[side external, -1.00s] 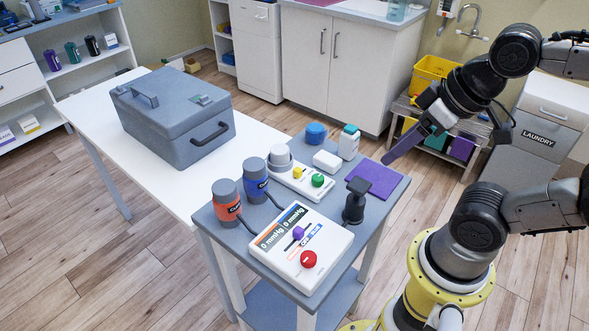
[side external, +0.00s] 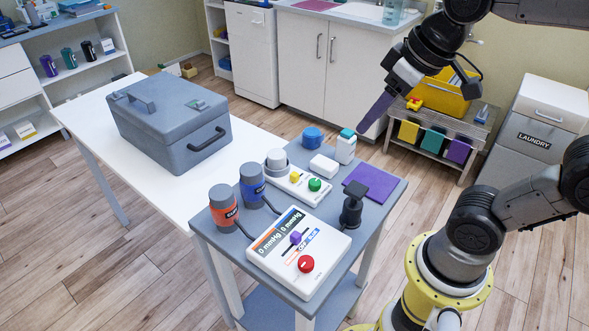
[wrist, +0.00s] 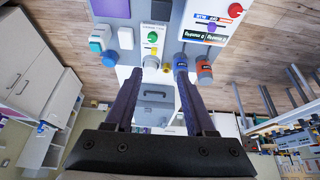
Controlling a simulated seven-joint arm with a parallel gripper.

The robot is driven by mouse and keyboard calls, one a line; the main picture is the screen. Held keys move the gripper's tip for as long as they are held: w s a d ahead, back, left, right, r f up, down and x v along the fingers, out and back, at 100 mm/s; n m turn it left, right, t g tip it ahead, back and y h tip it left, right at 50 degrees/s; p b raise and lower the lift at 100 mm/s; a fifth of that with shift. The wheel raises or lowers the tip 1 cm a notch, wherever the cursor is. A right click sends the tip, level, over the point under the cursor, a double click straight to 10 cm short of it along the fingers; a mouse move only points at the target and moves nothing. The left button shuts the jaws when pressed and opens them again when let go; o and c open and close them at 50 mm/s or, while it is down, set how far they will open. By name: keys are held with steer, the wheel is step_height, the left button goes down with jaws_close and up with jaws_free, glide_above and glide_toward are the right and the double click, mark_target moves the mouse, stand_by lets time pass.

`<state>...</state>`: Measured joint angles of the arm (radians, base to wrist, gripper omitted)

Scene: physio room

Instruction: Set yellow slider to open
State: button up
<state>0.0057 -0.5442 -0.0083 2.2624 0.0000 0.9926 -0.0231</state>
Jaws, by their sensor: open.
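A white control box (side external: 309,190) on the grey cart carries a yellow knob (side external: 294,176), which I take for the yellow slider, and a green knob (side external: 315,184). In the wrist view, the yellow knob (wrist: 154,51) lies just ahead of my fingertips, near the green knob (wrist: 152,37). The slider's setting is too small to read. My gripper (side external: 362,130), with long purple fingers, is above the cart's far right side, apart from the box. In the wrist view, my gripper (wrist: 159,72) has its fingers spread, with nothing held between them.
A white pressure unit (side external: 325,250) with a purple slider and red knob is nearest. Orange (side external: 223,207) and blue (side external: 252,185) cylinders stand left of the control box. A black-handled post (side external: 352,208) and purple mat (side external: 371,182) are right. A grey case (side external: 175,120) sits on the white table.

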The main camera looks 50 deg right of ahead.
steer(key=w+f+g, duration=0.1)
steer(key=w+g, duration=0.1)
steer(key=w, duration=0.9)
steer(key=g, duration=0.3)
glide_above(295, 174)
step_height(295, 174, down, 9)
step_height(295, 174, down, 14)
steer(key=shift+r, duration=0.1)
jaws_close()
stand_by(0.5)
